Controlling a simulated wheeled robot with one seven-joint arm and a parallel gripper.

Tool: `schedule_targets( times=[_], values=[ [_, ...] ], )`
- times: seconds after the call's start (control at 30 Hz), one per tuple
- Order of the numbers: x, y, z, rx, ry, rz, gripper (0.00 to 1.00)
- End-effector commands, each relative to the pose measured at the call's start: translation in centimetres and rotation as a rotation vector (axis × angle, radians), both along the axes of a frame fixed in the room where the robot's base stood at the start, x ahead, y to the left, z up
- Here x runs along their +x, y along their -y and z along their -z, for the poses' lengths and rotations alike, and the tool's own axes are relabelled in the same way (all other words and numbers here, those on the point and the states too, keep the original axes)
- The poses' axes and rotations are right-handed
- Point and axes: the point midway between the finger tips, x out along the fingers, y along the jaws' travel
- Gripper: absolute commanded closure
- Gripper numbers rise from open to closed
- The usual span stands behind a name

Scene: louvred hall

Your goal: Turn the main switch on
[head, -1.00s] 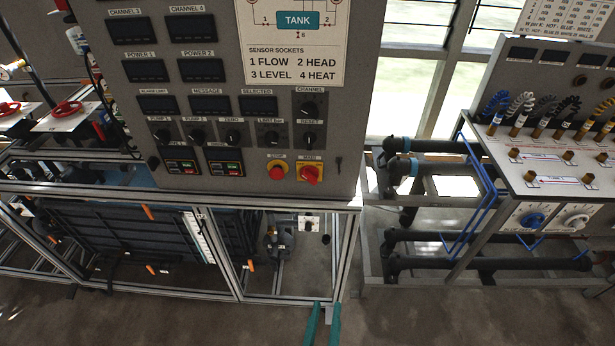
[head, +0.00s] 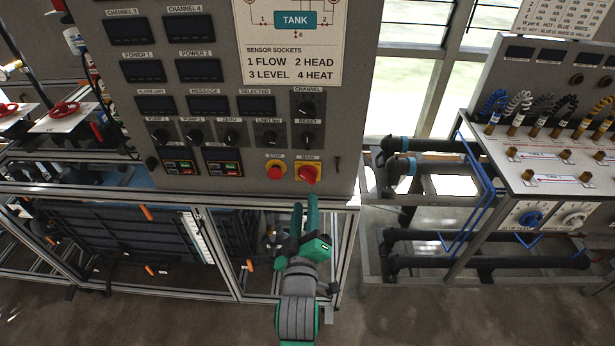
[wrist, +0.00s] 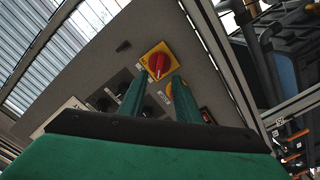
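The main switch (head: 308,174) is a red rotary handle on a yellow plate, at the lower right of the grey control panel (head: 345,110). It also shows in the wrist view (wrist: 158,64), just beyond the fingertips, its handle slanted in the picture. My gripper (head: 305,203) has green fingers and is just below and in front of the switch in the head view. In the wrist view the fingers (wrist: 160,82) are apart with nothing between them, pointing at the switch. I see no contact with the handle.
A red stop button (head: 275,172) on yellow sits just left of the switch; my finger partly hides it in the wrist view. Black knobs (head: 308,139) are above. A metal frame (head: 240,298) stands below the panel, and a piped bench (head: 540,180) to the right.

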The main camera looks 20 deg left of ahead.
Motion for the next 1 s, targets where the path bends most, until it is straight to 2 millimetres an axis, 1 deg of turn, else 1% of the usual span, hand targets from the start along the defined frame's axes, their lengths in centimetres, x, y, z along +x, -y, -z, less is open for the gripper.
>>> schedule_targets(
  times=[0.77,0.8,1.0],
  values=[
    [8.8,-2.5,-0.1,0.003,0.001,0.001,0.70],
    [8.6,-2.4,0.0,0.003,0.000,0.001,0.70],
    [8.8,-2.3,0.0,0.003,0.001,0.003,0.70]
  ],
)
